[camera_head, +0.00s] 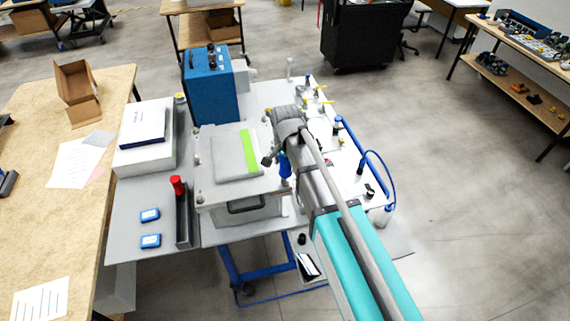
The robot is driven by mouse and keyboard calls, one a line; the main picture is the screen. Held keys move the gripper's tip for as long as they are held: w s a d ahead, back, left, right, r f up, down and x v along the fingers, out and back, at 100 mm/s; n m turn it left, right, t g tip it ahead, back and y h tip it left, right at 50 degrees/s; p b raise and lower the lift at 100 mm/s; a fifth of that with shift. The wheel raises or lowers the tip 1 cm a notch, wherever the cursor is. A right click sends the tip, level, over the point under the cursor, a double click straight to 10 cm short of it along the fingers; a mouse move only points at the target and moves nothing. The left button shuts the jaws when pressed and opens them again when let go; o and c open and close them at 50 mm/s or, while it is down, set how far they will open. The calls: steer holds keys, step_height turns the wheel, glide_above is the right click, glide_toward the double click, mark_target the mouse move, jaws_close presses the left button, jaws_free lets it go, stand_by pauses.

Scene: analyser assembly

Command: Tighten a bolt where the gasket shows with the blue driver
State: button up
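The analyser housing (218,172) is a pale box with a flat lid and a dark front handle. A bright green strip, the gasket showing (249,151), runs along the right part of the lid. Small bolts show at the lid's left corners, one at the front left (200,198). The blue driver (285,167) is upright at the lid's right edge, under my wrist. My gripper (276,160) is at the driver and appears shut on it; its fingers are small and partly hidden. The driver's tip and any bolt under it cannot be made out clearly.
A red-handled driver (177,186) stands in a dark holder (183,222) left of the housing. A blue unit (210,86) stands behind it. Fittings and a blue hose (376,160) are at right. Two blue-and-white small items (150,215) lie at front left.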

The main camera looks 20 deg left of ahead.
steer(key=c, duration=0.9)
steer(key=shift+o, duration=0.2)
steer(key=m, duration=0.6)
jaws_close()
steer(key=o, duration=1.2)
jaws_free()
steer(key=c, duration=1.2)
steer(key=shift+r+p, duration=3)
jaws_close()
